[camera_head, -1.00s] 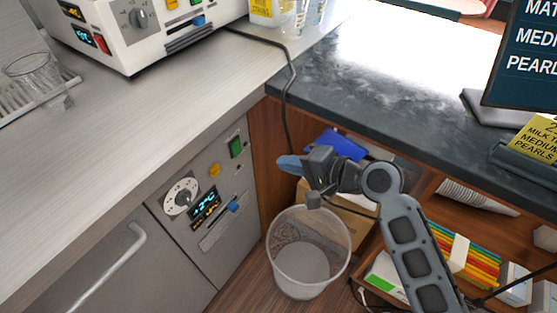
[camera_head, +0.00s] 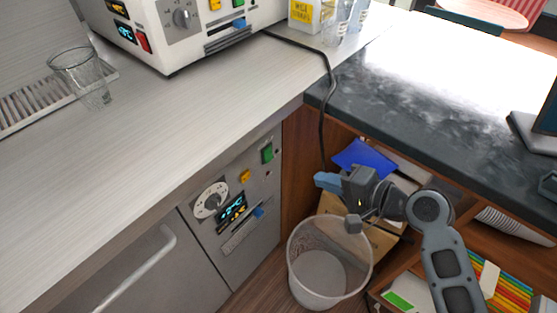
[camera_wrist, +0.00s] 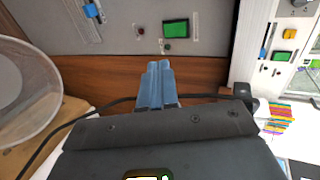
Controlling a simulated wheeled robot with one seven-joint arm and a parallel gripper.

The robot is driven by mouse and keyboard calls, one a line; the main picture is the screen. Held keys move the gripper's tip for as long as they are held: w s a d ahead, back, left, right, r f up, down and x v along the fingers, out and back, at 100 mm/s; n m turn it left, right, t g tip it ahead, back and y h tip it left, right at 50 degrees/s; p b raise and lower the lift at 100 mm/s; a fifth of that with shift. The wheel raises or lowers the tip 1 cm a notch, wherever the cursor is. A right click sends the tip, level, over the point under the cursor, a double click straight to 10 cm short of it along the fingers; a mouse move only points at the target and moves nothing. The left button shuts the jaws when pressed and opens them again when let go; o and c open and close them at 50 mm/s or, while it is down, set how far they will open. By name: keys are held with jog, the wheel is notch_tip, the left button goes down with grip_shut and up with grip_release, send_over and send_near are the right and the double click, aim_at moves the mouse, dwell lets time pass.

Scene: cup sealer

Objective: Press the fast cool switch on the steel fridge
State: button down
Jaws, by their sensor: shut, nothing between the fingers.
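The steel fridge (camera_head: 233,268) stands under the light counter. Its control panel carries a dial (camera_head: 212,200), a lit display (camera_head: 231,208), a yellow button (camera_head: 245,176), a green switch (camera_head: 267,153) and a blue slider (camera_head: 258,212). Labels are too small to read, so I cannot tell which is fast cool. My gripper (camera_head: 326,181) is shut and empty, to the right of the panel and apart from it, its blue fingers pointing left. In the wrist view my fingers (camera_wrist: 160,68) point up toward the panel, with the green switch (camera_wrist: 176,28) just beyond them and a small dark red button (camera_wrist: 141,31) nearby.
A clear bin (camera_head: 330,265) stands on the floor below my gripper. A wooden side panel (camera_head: 297,170) adjoins the fridge, and a dark counter (camera_head: 420,120) overhangs on the right. A black cable (camera_head: 323,125) hangs near my gripper. Cardboard and a blue item (camera_head: 363,157) lie behind it.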

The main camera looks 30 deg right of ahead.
aim_at(270, 159)
jog(key=shift+w, duration=0.1)
jog(key=x, duration=0.4)
jog(key=p+x, duration=0.1)
jog(key=x, duration=0.4)
jog(key=r+x, duration=0.1)
jog(key=x, duration=0.3)
jog(key=shift+w+a+f, duration=0.15)
jog(key=shift+w+a, duration=0.05)
jog(key=shift+w, duration=0.35)
jog(key=shift+w+a+f, duration=0.1)
jog(key=shift+w, duration=0.1)
jog(key=shift+r, duration=0.2)
jog(key=shift+r+p, duration=0.7)
jog(key=shift+p, duration=0.2)
